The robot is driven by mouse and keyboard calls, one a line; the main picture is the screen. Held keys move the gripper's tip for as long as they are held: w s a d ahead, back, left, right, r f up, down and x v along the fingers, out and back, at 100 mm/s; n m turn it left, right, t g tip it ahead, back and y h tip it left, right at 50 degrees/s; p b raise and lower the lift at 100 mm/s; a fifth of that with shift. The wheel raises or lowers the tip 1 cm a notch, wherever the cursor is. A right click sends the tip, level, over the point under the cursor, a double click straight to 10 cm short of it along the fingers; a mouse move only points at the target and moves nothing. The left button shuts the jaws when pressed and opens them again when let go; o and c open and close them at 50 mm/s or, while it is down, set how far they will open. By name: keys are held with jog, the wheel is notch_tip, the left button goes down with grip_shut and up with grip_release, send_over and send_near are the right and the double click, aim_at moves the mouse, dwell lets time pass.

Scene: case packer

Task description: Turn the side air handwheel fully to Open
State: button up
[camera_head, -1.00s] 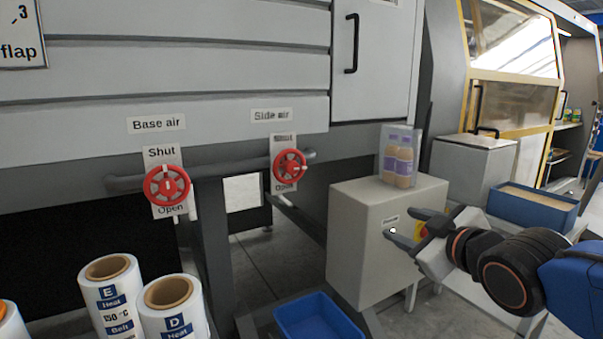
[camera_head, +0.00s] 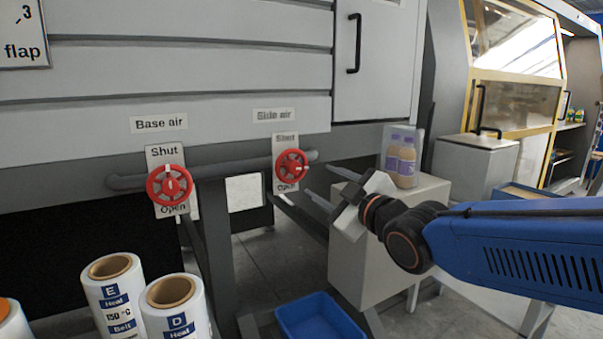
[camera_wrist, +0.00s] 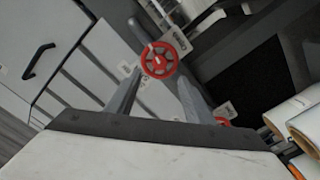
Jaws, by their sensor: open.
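The side air handwheel (camera_head: 291,166) is a red spoked wheel on a grey pipe. It sits below the "Side air" label (camera_head: 273,115), on a plate marked "Shut" above and "Open" below. My gripper (camera_head: 317,184) is open and empty, just right of and nearer than the wheel, with its fingers pointing towards it. In the wrist view the side air wheel (camera_wrist: 159,59) shows beyond and between my two fingertips (camera_wrist: 158,78). I see no contact with it.
A second red wheel (camera_head: 169,186), labelled "Base air" (camera_head: 158,123), is to the left on the same pipe (camera_head: 228,170). White film rolls (camera_head: 112,296) stand lower left. A blue bin (camera_head: 318,318) is on the floor.

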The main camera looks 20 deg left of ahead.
aim_at(296, 169)
jog(key=x, duration=1)
jog(key=shift+w+a, duration=0.2)
jog(key=shift+w, duration=0.05)
jog(key=shift+c, duration=0.6)
jog(key=c, duration=0.9)
